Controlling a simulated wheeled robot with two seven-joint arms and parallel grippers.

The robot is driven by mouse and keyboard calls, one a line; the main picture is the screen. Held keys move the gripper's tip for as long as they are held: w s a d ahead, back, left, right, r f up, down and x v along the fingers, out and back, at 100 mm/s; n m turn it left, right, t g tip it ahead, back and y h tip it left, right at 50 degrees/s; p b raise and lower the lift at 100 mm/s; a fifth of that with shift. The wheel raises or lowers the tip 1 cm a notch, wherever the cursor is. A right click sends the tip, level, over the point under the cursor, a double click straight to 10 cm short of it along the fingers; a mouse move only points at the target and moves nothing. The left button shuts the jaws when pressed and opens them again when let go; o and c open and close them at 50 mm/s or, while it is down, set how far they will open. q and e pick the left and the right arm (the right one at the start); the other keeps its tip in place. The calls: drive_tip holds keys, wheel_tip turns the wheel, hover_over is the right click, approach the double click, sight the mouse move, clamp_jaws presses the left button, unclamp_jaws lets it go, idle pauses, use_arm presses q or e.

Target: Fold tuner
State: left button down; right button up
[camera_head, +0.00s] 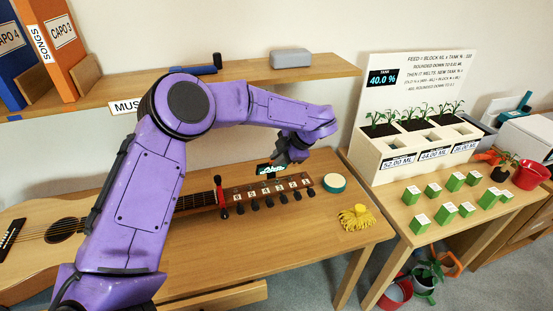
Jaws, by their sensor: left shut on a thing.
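The small tuner (269,169), dark with a lit green-white display, is above the far edge of the guitar's headstock (265,187). My left gripper (281,158) comes down from the upper right and is shut on the tuner. Its fingers are small and partly hidden by the wrist. I cannot tell whether the tuner is clipped to the headstock or only next to it. The acoustic guitar (32,238) lies on the wooden table, its neck partly hidden by my left arm. My right gripper is not in view.
A red-handled item (221,195) sits across the neck. A teal-rimmed round roll (334,183) and a yellow tufted item (357,217) lie right of the headstock. A shelf (245,72) runs behind. The planter (420,150) and several green blocks (416,224) are on the right table.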

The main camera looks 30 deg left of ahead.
sight(284, 197)
use_arm(q)
drive_tip(key=s+d+f+t+y+b, duration=0.1)
drive_tip(key=y+b, duration=0.1)
drive_tip(key=b, duration=0.1)
drive_tip(key=s+d+f+n+t+y+b, duration=0.1)
drive_tip(key=f+y+b, duration=0.1)
drive_tip(key=s+d+f+t+y+b, duration=0.1)
drive_tip(key=d+f+t+y+b, duration=0.1)
drive_tip(key=b, duration=0.1)
drive_tip(key=shift+s+f+n+y+b, duration=0.1)
drive_tip(key=shift+f+n+y+b, duration=0.05)
drive_tip(key=shift+n+y+b, duration=0.2)
drive_tip(key=shift+s+d+f+n+t+y+b, duration=0.15)
drive_tip(key=shift+f+n+t+y+b, duration=0.15)
drive_tip(key=shift+f+y+b, duration=0.4)
drive_tip(key=shift+s+d+f+n+t+y+b, duration=0.1)
drive_tip(key=shift+f+n+t+y+b, duration=0.25)
drive_tip(key=shift+b, duration=0.5)
drive_tip(key=shift+r, duration=0.1)
drive_tip(key=c, duration=1.2)
unclamp_jaws()
drive_tip(key=b+v, duration=0.1)
drive_tip(key=v, duration=0.9)
drive_tip(key=shift+d, duration=0.25)
